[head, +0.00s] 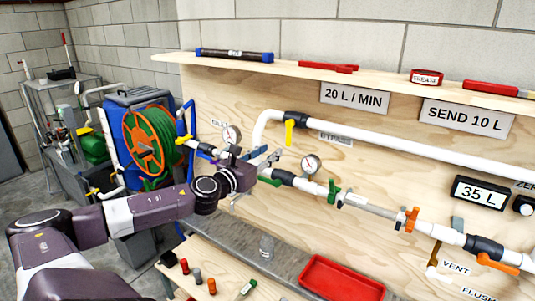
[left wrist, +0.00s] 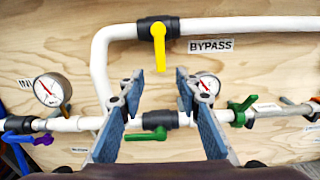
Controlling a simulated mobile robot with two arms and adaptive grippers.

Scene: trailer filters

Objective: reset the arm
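My left arm reaches in from the left in the head view. Its gripper (head: 268,160) is in front of the plywood pipe panel, near the left pressure gauge. In the left wrist view the left gripper (left wrist: 163,92) is open, with its two blue-grey fingers wide apart and nothing between them. Beyond the fingers are the yellow bypass valve handle (left wrist: 159,46) and, lower, a green valve handle (left wrist: 146,135). I cannot see any contact with the pipes. My right gripper is in neither view.
A shelf (head: 390,80) with tools juts out above the panel. A green hose reel (head: 150,142) and a blue tank stand at the left. Pipes, gauges and valve handles stick out from the panel.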

